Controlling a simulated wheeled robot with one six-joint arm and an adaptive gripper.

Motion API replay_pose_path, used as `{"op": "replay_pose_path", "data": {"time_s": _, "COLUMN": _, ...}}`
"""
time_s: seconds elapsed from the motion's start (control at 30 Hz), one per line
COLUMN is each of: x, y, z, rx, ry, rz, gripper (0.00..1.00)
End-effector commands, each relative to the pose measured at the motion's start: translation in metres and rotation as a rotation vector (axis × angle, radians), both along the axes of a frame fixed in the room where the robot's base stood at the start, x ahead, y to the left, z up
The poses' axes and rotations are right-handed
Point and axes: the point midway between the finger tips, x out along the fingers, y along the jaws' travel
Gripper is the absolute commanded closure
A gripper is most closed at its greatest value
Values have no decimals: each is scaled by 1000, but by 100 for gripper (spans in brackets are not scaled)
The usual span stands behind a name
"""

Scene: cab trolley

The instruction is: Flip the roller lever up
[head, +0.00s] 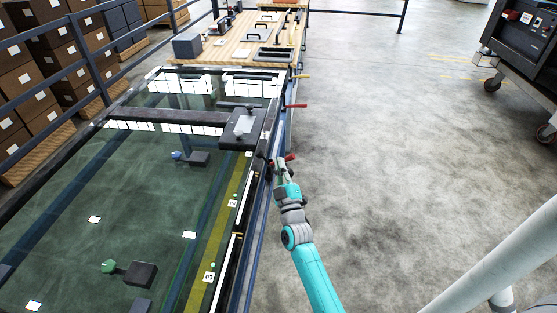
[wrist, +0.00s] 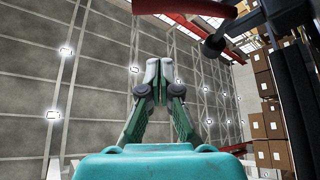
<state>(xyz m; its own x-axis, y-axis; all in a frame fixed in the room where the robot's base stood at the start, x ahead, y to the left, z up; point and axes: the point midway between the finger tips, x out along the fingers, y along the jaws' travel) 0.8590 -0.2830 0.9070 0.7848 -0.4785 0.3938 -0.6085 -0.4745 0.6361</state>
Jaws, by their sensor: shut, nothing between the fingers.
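My gripper (head: 280,166) is at the right side rail of the glass-topped table (head: 262,195), beside a red-handled lever (head: 291,157). In the wrist view its fingers (wrist: 158,70) are shut and empty, pointing up toward the ceiling. A red bar (wrist: 205,27) crosses the top of that view beyond the fingertips, and a dark rod with a round end (wrist: 213,46) reaches in from the right. The fingertips look apart from both. A second red lever (head: 297,105) and a yellow lever (head: 302,76) stick out farther along the rail. I cannot tell which one is the roller lever.
A dark carriage (head: 241,128) sits on a beam across the glass. A wooden bench (head: 238,45) with handled parts stands behind the table. The floor (head: 380,150) right of the rail is clear. A dark machine on wheels (head: 522,50) stands at the upper right.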

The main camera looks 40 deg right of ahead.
Motion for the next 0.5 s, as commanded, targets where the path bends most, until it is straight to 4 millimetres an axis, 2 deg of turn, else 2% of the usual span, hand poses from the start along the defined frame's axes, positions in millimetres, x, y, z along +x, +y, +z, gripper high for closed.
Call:
{"op": "replay_pose_path", "data": {"time_s": 0.3, "x": -38, "y": 25, "z": -21, "rx": -1, "ry": 0, "rz": 0, "gripper": 100}}
{"op": "replay_pose_path", "data": {"time_s": 0.5, "x": -47, "y": 31, "z": -26, "rx": -2, "ry": -1, "rz": 0, "gripper": 100}}
